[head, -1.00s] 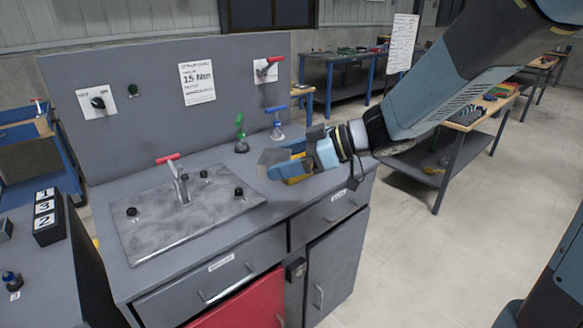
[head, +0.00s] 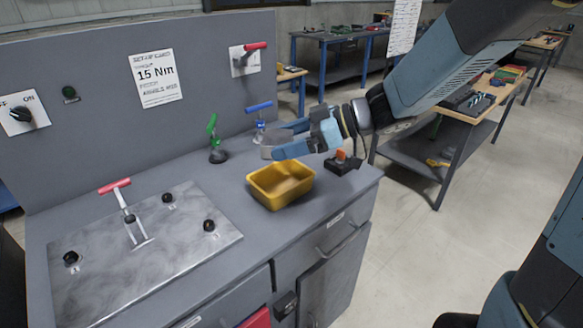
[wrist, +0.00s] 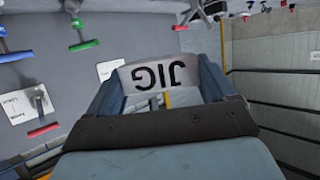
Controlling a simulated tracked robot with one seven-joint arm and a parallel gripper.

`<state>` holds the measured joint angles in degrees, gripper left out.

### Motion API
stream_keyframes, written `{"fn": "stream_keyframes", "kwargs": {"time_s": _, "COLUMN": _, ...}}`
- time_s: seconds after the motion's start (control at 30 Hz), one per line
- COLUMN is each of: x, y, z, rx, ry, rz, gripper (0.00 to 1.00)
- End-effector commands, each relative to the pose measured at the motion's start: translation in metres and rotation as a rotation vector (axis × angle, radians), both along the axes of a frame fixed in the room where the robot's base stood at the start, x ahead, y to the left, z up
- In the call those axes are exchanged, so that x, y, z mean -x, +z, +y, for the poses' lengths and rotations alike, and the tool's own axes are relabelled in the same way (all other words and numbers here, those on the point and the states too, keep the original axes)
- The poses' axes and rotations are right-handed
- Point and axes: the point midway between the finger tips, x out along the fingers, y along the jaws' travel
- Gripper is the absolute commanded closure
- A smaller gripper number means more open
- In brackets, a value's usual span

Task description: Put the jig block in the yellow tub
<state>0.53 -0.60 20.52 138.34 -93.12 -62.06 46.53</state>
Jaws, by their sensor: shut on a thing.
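My gripper (head: 287,143) is shut on the jig block (head: 269,149), a grey piece that shows between the fingers in the head view. In the wrist view the block (wrist: 160,77) shows a pale face with JIG in dark letters, upside down, between the two fingers. The yellow tub (head: 288,199) is an open rectangular box on the grey bench near its right end. In the head view its visible inside looks empty. The gripper and block are above the bench, over the tub's far side in the picture; their height above it is hard to tell.
Green-handled (head: 213,130) and blue-handled (head: 260,118) clamps stand behind the tub. A dark box with an orange top (head: 342,160) sits to its right. A metal plate with a red T-handle (head: 122,205) lies left. The bench between plate and tub is clear.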

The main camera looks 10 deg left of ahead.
Motion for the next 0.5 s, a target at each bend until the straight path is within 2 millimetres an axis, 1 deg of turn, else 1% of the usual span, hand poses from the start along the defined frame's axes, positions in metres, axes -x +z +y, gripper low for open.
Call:
{"fn": "stream_keyframes", "kwargs": {"time_s": 0.2, "x": -0.028, "y": -0.015, "z": 0.005, "rx": -0.002, "ry": 0.018, "rz": 0.003, "gripper": 0.62}}
{"fn": "stream_keyframes", "kwargs": {"time_s": 0.43, "x": -0.063, "y": -0.032, "z": 0.004, "rx": -0.001, "ry": 0.021, "rz": 0.003, "gripper": 0.62}}
{"fn": "stream_keyframes", "kwargs": {"time_s": 0.5, "x": -0.07, "y": -0.04, "z": 0.003, "rx": -0.001, "ry": 0.022, "rz": 0.004, "gripper": 0.62}}
